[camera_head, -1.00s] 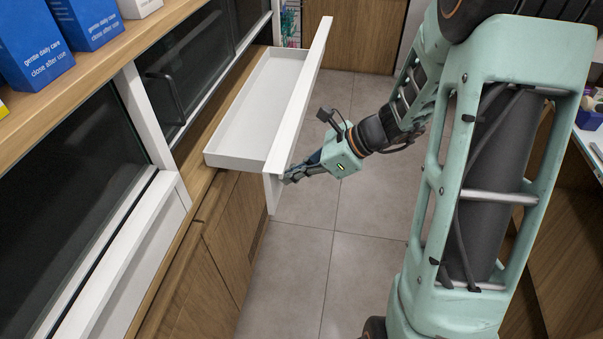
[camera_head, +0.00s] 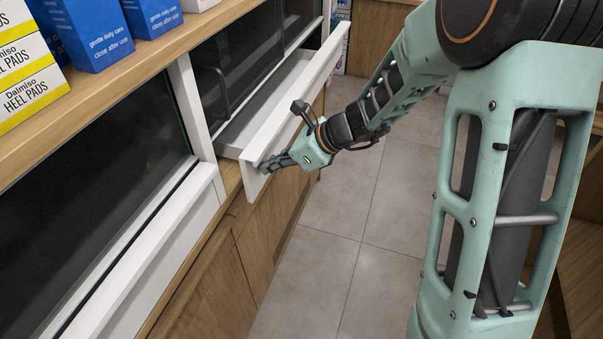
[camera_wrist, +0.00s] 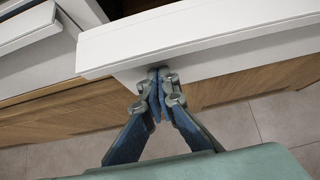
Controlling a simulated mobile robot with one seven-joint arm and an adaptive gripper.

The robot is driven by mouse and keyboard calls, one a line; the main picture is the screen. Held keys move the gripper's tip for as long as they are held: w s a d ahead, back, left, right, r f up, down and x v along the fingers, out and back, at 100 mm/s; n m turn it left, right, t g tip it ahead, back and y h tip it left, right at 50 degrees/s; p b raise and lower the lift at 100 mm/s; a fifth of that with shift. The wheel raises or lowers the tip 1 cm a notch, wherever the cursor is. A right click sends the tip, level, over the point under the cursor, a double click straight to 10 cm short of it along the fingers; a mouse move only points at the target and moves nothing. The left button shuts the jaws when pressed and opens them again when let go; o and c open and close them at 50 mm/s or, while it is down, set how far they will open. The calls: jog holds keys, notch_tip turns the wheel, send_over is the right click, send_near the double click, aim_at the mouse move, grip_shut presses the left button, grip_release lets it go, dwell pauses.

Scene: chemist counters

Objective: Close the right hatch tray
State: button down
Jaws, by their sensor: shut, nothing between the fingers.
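The right hatch tray (camera_head: 232,135) is a white shallow drawer with a tall white front panel (camera_head: 290,105). It stands partly out of the counter in the head view, with a short stretch of its inside showing behind the panel. My gripper (camera_head: 266,166) is shut and empty, its fingertips at the outer face of the panel near its near end. In the wrist view my gripper (camera_wrist: 158,72) has its closed fingertips against or very close to the lower part of the white panel (camera_wrist: 200,40). The exact contact is hard to tell.
A dark glass hatch (camera_head: 90,190) with a white frame is nearer on the left. Blue boxes (camera_head: 95,30) and heel pad boxes (camera_head: 30,75) stand on the wooden shelf above. Wooden cabinet fronts (camera_head: 265,225) are below. The tiled floor (camera_head: 350,235) is clear.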

jog(key=w+a, duration=0.2)
jog(key=a, duration=0.5)
jog(key=shift+w+a, duration=0.15)
jog(key=shift+r, duration=0.2)
